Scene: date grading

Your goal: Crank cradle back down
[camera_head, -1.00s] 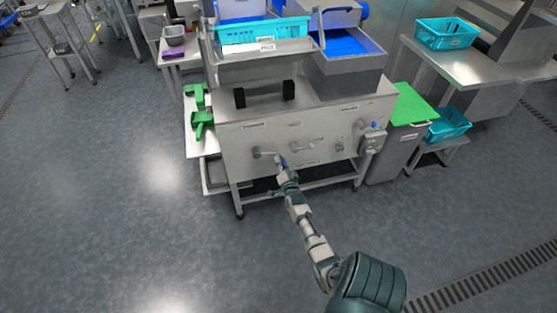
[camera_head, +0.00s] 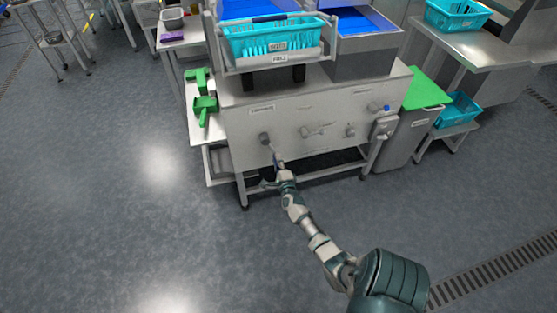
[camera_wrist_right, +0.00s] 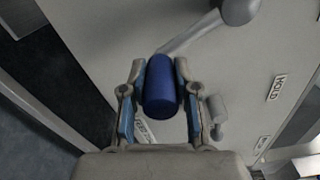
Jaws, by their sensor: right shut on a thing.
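The cradle (camera_head: 322,60) holds a teal basket (camera_head: 255,44) at the top of the steel machine and shows its front towards me. Its lower edge hides the upper part of two black blocks (camera_head: 299,74). The crank hub (camera_head: 264,138) is at the left of the front panel. Its arm (camera_wrist_right: 190,36) slants down to the right to a dark blue handle (camera_wrist_right: 160,90). My right gripper (camera_head: 279,163) is shut on that handle, with a finger on each side in the wrist view (camera_wrist_right: 158,108). My left gripper is out of view.
Other controls, including a lever (camera_head: 318,130), are on the steel panel (camera_head: 240,155). Green scoops (camera_head: 204,105) lie on a side table at the left. A bin with a green lid (camera_head: 425,90) stands at the right. The floor (camera_head: 120,220) in front is clear.

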